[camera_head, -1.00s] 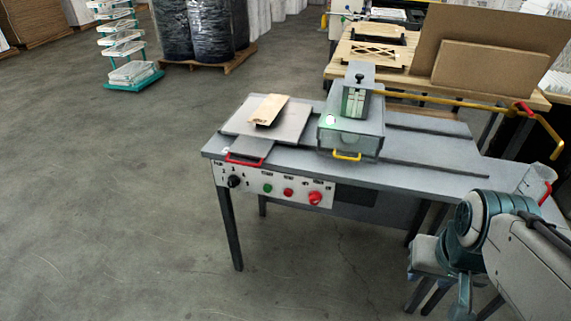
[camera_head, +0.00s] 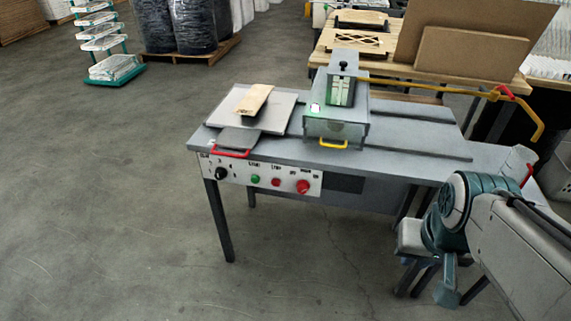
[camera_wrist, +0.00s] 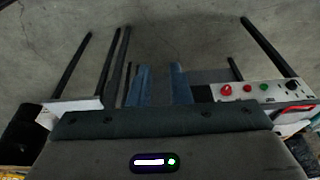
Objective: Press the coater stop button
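The coater's control panel (camera_head: 325,183) is on the front of a grey table. Its small red button (camera_head: 276,182), under a label that seems to read STOP, sits between a green button (camera_head: 255,179) and a larger red knob (camera_head: 303,187). In the wrist view the small red button (camera_wrist: 247,88) is right of the larger red knob (camera_wrist: 226,90). My gripper (camera_wrist: 160,85) shows two bluish fingers with an empty gap between them. It is apart from the panel, which lies to its right in that view. The fingers are not clearly distinguishable in the head view.
A black rotary knob (camera_head: 221,173) is at the panel's left end, below a red handle (camera_head: 231,153). The coater head (camera_head: 337,120) with a yellow handle stands on the table (camera_head: 400,160). A wooden bench (camera_head: 390,65) is behind. Floor before the panel is clear.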

